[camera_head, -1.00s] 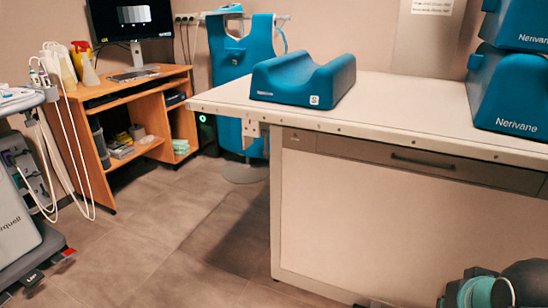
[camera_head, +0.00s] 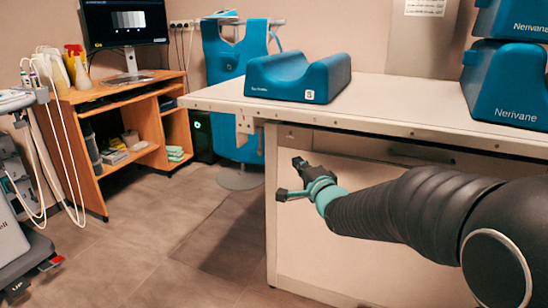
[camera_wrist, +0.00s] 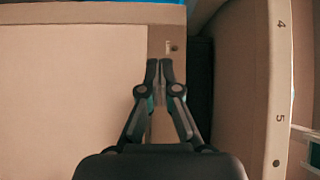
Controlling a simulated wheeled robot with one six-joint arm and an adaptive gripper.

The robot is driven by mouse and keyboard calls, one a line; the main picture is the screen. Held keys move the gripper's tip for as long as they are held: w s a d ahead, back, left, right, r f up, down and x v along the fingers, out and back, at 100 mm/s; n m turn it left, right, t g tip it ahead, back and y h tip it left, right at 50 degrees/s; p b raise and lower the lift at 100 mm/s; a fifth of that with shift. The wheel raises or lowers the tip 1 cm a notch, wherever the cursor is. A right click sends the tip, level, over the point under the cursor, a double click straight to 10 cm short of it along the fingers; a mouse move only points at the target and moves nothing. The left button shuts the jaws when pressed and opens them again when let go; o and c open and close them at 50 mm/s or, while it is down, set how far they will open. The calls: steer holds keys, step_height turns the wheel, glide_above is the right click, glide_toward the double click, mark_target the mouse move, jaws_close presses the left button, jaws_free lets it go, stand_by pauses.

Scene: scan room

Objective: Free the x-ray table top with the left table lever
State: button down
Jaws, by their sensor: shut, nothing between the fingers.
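The x-ray table (camera_head: 300,230) has a pale top (camera_head: 400,95) with small dark bolts along its front edge. A small fitting (camera_head: 290,136) sits on the front panel just under the top, near the left end. It also shows in the wrist view as a small dark spot (camera_wrist: 174,46) on a brown strip, ahead of the fingertips. I cannot tell whether it is the left table lever. My gripper (camera_head: 298,163) is in front of the table's left front, below the top's edge. In the wrist view my gripper (camera_wrist: 159,72) is shut and empty, apart from the fitting.
A blue cushion (camera_head: 300,80) lies on the table top, and blue blocks (camera_head: 505,85) are stacked at right. A pale bracket (camera_head: 245,128) hangs under the top's left end. A wooden desk (camera_head: 125,120) and a cart (camera_head: 15,200) stand left. The floor between is clear.

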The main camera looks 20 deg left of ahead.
mark_target(260, 141)
steer(key=shift+a+f+y, duration=0.1)
steer(key=shift+a+y, duration=0.2)
steer(key=shift+a, duration=0.35)
steer(key=w+a, duration=0.4)
steer(key=a, duration=0.4)
steer(key=shift+w+a, duration=0.15)
steer(key=shift+a+r+p, duration=0.1)
steer(key=shift+r+p, duration=0.1)
steer(key=shift+p, duration=0.15)
